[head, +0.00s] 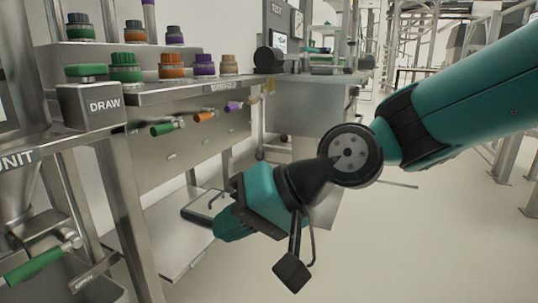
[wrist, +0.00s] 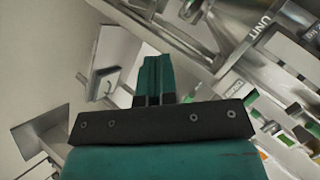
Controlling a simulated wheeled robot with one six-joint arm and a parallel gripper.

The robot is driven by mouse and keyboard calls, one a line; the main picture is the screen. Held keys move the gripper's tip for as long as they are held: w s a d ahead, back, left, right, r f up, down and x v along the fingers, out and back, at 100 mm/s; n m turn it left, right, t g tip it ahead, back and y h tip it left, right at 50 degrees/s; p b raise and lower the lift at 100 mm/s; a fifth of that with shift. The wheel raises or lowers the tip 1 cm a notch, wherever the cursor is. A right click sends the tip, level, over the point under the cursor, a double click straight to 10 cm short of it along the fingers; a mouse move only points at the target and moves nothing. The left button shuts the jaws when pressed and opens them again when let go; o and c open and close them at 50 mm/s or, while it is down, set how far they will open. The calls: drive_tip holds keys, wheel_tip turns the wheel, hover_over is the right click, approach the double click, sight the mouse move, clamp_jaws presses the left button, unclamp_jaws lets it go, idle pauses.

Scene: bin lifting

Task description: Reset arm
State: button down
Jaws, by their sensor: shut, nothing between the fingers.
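My teal arm reaches in from the right in the head view and angles down to the left. My gripper (head: 228,230) points down and left, in the open space in front of the metal bench. In the wrist view my gripper's fingers (wrist: 153,80) are together and hold nothing. A grey flat tray-like object with a dark handle (head: 207,207) lies behind the gripper on a low shelf, partly covered by the gripper. A similar pale piece with a handle (wrist: 104,82) shows left of the fingers in the wrist view.
The metal bench (head: 200,88) on the left carries several capped jars in green, orange and purple. Coloured valve handles (head: 163,129) stick out from its front. A DRAW box (head: 92,105) stands at the near left. The floor (head: 400,240) at right is clear.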

drive_tip(key=s+d+r+n+h+p, duration=0.1)
drive_tip(key=s+d+h+p, duration=0.1)
drive_tip(key=s+d, duration=0.35)
drive_tip(key=s+d+r+n+g+h+p, duration=0.1)
drive_tip(key=s+d+h+p, duration=0.15)
drive_tip(key=d, duration=0.65)
drive_tip(key=s+d+r+n+h+p, duration=0.1)
drive_tip(key=s+d+h+p, duration=0.1)
drive_tip(key=s+d, duration=0.35)
wheel_tip(320, 180, up, 36)
drive_tip(key=w+d+p, duration=0.1)
drive_tip(key=w+p, duration=0.1)
drive_tip(key=p, duration=3.3)
drive_tip(key=shift+f, duration=0.15)
drive_tip(key=shift+d, duration=0.1)
